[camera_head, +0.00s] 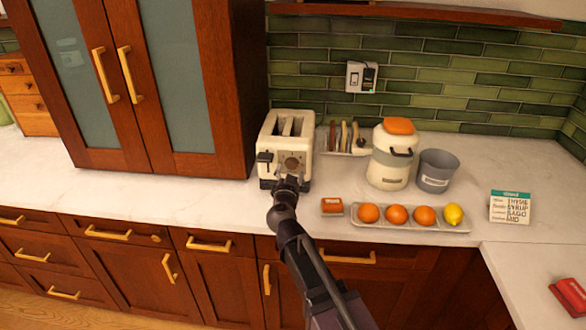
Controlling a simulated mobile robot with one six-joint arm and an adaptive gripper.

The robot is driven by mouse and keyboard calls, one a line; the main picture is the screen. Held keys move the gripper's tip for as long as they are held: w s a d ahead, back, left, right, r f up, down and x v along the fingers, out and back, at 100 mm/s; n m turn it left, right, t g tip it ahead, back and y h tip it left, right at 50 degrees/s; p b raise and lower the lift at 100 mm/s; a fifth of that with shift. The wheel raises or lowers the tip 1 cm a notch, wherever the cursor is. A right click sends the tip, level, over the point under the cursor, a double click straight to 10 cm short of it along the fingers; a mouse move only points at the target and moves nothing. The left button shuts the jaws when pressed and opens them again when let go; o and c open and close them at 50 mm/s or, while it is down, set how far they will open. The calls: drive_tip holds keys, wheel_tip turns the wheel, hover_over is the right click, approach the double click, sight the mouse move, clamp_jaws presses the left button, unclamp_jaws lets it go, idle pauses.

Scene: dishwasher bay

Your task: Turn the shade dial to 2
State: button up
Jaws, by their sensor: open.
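A cream toaster (286,140) with two slots stands on the white counter, close to the right side of the tall wooden cabinet. A round brownish dial (292,164) shows on its front face, with a dark lever (264,158) to its left. The dial's markings are too small to read. My gripper (291,180) is at the toaster's front, just below the dial in the picture. It looks small and dark, and I cannot tell whether it touches the dial. My arm comes up from the bottom and hides part of the toaster's lower front.
A rack of bread slices (345,139), a cream juicer with an orange top (392,155) and a grey bin (437,170) stand right of the toaster. In front are a small orange-brown box (332,206) and a fruit tray (364,221). A sign (510,206) stands further right.

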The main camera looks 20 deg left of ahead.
sight(292, 164)
drive_tip(key=shift+x, duration=1.35)
drive_tip(key=shift+c, duration=0.2)
clamp_jaws()
drive_tip(key=shift+d, duration=0.1)
